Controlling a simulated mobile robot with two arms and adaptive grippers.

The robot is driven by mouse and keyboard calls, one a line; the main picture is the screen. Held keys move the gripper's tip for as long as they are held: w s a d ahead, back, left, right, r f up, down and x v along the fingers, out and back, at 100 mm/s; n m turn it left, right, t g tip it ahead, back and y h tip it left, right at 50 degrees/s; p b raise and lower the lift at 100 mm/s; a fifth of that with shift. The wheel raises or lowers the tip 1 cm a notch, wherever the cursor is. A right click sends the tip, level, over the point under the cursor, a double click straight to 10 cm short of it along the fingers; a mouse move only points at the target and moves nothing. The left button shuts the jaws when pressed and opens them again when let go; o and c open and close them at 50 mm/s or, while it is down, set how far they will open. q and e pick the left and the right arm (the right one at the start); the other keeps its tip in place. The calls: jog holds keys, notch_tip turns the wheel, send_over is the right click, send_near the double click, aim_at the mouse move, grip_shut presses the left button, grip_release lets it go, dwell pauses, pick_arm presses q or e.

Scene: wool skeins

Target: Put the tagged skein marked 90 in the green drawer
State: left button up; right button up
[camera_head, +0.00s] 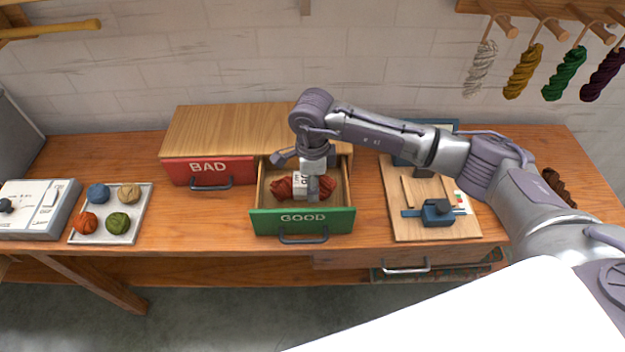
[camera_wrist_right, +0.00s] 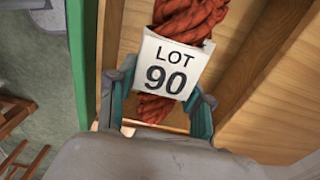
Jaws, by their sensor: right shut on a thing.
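The red-orange skein (camera_head: 326,188) with a white tag is inside the open green drawer (camera_head: 262,222) marked GOOD in the head view. In the right wrist view the tag on the skein (camera_wrist_right: 188,20) reads LOT 90. My right gripper (camera_head: 314,190) reaches down into the drawer and is shut on the skein around its tagged middle; its fingers also show in the right wrist view (camera_wrist_right: 160,98). Whether the skein touches the drawer floor cannot be told. My left gripper is not in view.
A closed red drawer (camera_head: 240,172) marked BAD is left of the green one. A tray (camera_head: 75,236) of several yarn balls and a white device (camera_head: 50,222) stand at the left. A wooden board (camera_head: 450,232) with a blue clamp lies right. Several skeins hang on pegs.

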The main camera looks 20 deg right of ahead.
jog(key=shift+f, duration=0.2)
jog(key=o, duration=1.2)
jog(key=shift+c, duration=0.2)
jog(key=shift+r, duration=0.1)
jog(key=shift+r, duration=0.55)
notch_tip(320, 180, up, 11)
jog(key=b, duration=0.3)
